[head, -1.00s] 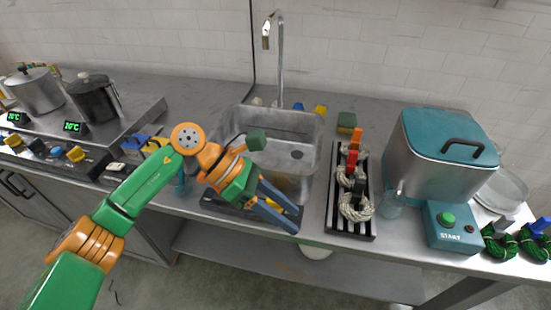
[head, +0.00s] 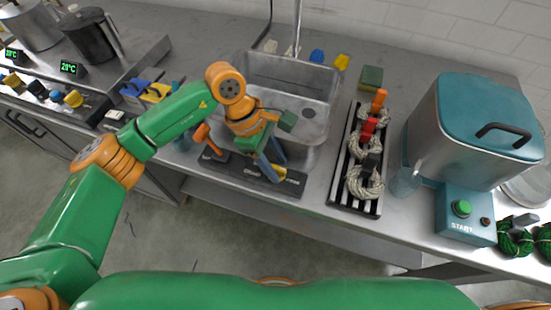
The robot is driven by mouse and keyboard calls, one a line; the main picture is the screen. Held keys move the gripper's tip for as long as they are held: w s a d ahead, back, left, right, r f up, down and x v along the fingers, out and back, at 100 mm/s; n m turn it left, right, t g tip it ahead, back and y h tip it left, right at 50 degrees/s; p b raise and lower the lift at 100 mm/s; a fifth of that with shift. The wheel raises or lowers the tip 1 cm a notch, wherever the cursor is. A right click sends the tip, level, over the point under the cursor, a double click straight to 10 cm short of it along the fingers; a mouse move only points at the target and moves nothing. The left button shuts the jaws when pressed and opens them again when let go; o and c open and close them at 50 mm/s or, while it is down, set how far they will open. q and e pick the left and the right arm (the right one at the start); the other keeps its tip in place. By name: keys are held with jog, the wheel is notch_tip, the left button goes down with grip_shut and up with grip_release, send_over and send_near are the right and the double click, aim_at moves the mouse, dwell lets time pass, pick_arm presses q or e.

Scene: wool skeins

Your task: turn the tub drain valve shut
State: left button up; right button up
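My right gripper is out of view.
A black rack (head: 341,190) with pale skeins and clips stands to the right. Beyond it are a teal-lidded machine (head: 440,140) and a clear cup (head: 404,181). A faucet (head: 297,30) rises behind.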

pick_arm(q)
jog(key=shift+s+a+r, duration=0.15)
jog(key=shift+a, duration=0.05)
jog(key=c, duration=0.6)
grip_shut()
jog(key=n+b, duration=0.1)
jog(key=n+t+b, duration=0.1)
jog(key=n, duration=0.1)
jog(key=n+b, duration=0.1)
jog(key=b, duration=0.1)
jog(key=shift+f+t, duration=0.3)
jog(key=shift+t, duration=0.1)
jog(key=n+t+b, duration=0.1)
jog(key=n+b, duration=0.2)
jog(key=n+t+y+b, duration=0.1)
jog(key=n+b, duration=0.2)
jog(key=n, duration=0.1)
jog(key=n+t+b, duration=0.1)
jog(key=n+b, duration=0.2)
jog(key=b, duration=0.1)
jog(key=shift+s+d, duration=0.2)
jog(key=shift+s, duration=0.05)
jog(key=shift+r+n+t+y+b, duration=0.2)
jog(key=shift+n+y+b, duration=0.25)
jog(key=shift+n+b, duration=0.4)
jog(key=shift+r+n+t+y+b, duration=0.1)
jog(key=shift+n+t+y+b, duration=0.3)
jog(key=shift+n, duration=0.65)
jog(key=o, duration=0.6)
grip_release()
